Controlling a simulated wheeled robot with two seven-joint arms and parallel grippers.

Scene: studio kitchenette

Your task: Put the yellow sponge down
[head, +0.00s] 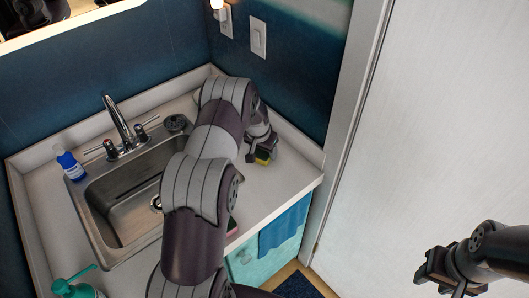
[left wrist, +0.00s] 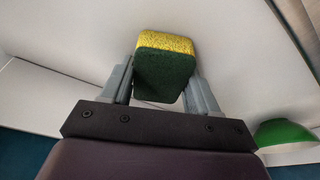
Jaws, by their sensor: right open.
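The yellow sponge (head: 263,157) has a dark green scouring side and is at the right part of the counter in the head view. In the left wrist view the sponge (left wrist: 165,65) sits between both fingers of my left gripper (left wrist: 163,85), which look pressed against its sides. In the head view my left gripper (head: 262,152) is low over the counter; whether the sponge touches the counter is hard to tell. My right gripper (head: 437,275) is open and empty at the lower right, in front of the white door.
The steel sink (head: 118,205) with its faucet (head: 118,122) lies left of my left arm. A blue bottle (head: 70,166) and a teal pump bottle (head: 75,287) stand on the counter (head: 275,190). A blue towel (head: 283,228) hangs at the front. A green object (left wrist: 285,135) shows in the left wrist view.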

